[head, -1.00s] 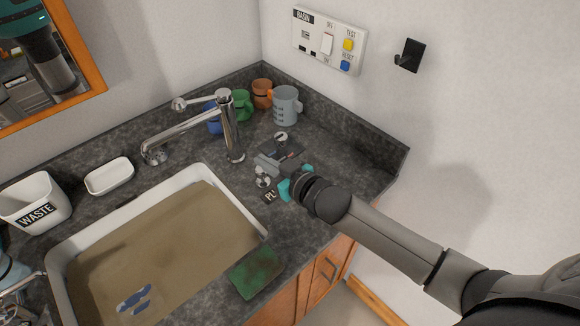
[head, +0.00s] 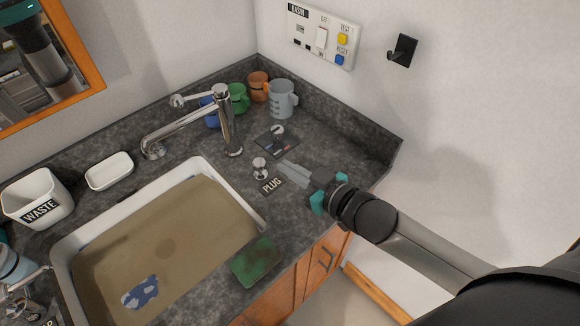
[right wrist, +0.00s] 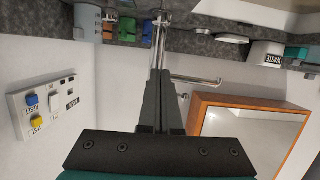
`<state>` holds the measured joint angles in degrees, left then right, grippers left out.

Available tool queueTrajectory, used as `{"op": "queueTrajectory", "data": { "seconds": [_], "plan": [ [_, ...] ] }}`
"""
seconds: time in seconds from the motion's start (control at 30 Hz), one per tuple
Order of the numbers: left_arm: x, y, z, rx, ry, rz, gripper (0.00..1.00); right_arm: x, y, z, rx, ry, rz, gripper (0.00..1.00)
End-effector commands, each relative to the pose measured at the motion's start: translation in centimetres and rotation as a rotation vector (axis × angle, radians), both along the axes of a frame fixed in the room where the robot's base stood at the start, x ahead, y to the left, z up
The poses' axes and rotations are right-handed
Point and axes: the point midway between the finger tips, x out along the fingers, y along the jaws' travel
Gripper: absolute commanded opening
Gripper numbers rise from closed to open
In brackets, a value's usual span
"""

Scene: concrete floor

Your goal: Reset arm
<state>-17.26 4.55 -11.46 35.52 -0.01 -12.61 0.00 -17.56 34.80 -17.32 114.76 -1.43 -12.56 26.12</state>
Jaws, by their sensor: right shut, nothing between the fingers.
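My right gripper (head: 292,172) is shut and empty. It is over the counter to the right of the sink, with its fingertips beside a small metal knob (head: 260,167) and the PLUG label (head: 271,185). Whether it touches the knob I cannot tell. In the right wrist view the two dark fingers (right wrist: 160,105) are together, pointing toward the tap. My left gripper is not in view.
The sink (head: 180,240) holds murky brown water with a blue and white piece (head: 141,292) in it. A tap (head: 225,120), several mugs, a green sponge (head: 256,262), a waste bin (head: 38,198) and a white dish (head: 109,171) stand around it. A wall panel (head: 321,36) and black hook (head: 403,49) are behind.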

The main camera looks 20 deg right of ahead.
Motion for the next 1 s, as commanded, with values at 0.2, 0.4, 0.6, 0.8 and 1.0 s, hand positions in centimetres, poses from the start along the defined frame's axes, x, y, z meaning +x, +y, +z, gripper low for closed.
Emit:
{"op": "queueTrajectory", "data": {
  "seconds": [0.2, 0.4, 0.6, 0.8, 1.0],
  "plan": [
    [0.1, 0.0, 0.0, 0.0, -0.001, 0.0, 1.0, 0.0, 0.0, 0.0, -0.001, 0.0, 0.0, 0.0],
    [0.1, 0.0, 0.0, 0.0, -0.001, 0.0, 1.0, 0.0, 0.0, 0.0, -0.001, 0.0, 0.0, 0.0],
    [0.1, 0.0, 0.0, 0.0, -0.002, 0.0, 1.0, -0.2, 0.0, -0.2, -0.006, 0.016, -0.014, 0.0],
    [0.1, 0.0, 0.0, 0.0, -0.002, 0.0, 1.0, -2.1, -0.1, -1.9, -0.063, 0.161, -0.109, 0.0],
    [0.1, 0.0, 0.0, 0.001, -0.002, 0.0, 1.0, -6.2, -0.6, -4.0, -0.148, 0.399, -0.206, 0.0]
  ]
}}
